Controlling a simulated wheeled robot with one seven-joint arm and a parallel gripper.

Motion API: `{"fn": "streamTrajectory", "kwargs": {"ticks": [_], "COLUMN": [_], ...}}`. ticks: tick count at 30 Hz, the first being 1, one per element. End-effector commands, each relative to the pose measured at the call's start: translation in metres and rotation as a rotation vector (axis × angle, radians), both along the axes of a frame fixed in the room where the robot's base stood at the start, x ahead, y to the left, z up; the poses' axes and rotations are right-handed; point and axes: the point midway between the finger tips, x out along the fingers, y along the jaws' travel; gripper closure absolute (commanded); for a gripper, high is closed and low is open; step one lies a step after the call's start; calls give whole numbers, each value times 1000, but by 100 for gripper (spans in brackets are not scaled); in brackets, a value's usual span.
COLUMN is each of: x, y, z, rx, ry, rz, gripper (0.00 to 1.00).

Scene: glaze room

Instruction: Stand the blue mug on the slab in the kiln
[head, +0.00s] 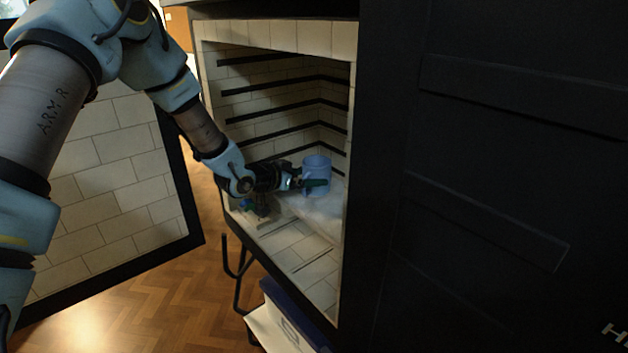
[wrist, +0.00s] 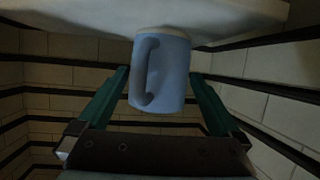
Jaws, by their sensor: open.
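The blue mug (head: 316,170) is upright on the pale slab (head: 325,215) inside the kiln (head: 280,38). In the wrist view the mug (wrist: 172,75) shows with its handle facing my gripper, and its pale foot meets the slab (wrist: 80,15), which is at the top of that picture. My gripper (head: 306,183) reaches in through the kiln's opening. Its green jaws are open, one on each side of the mug, with a narrow gap seeming to show at each side. In the head view the gripper hides part of the mug's lower left side.
Dark ledges (head: 270,86) line the kiln's brick walls. The brick-lined door (head: 110,180) stands open at left. A small blue-green thing (head: 247,204) is near the kiln's front left, too small to identify. The tiled kiln floor (head: 300,248) in front is clear.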

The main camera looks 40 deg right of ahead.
Motion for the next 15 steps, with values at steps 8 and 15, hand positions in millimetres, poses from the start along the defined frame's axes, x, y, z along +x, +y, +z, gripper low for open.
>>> {"fn": "streamTrajectory", "kwargs": {"ticks": [8,15], "x": [-3,-5], "y": [54,77], "z": [20,32], "rx": [0,0], "ry": [-1,0], "rz": [2,0], "gripper": [0,0]}}
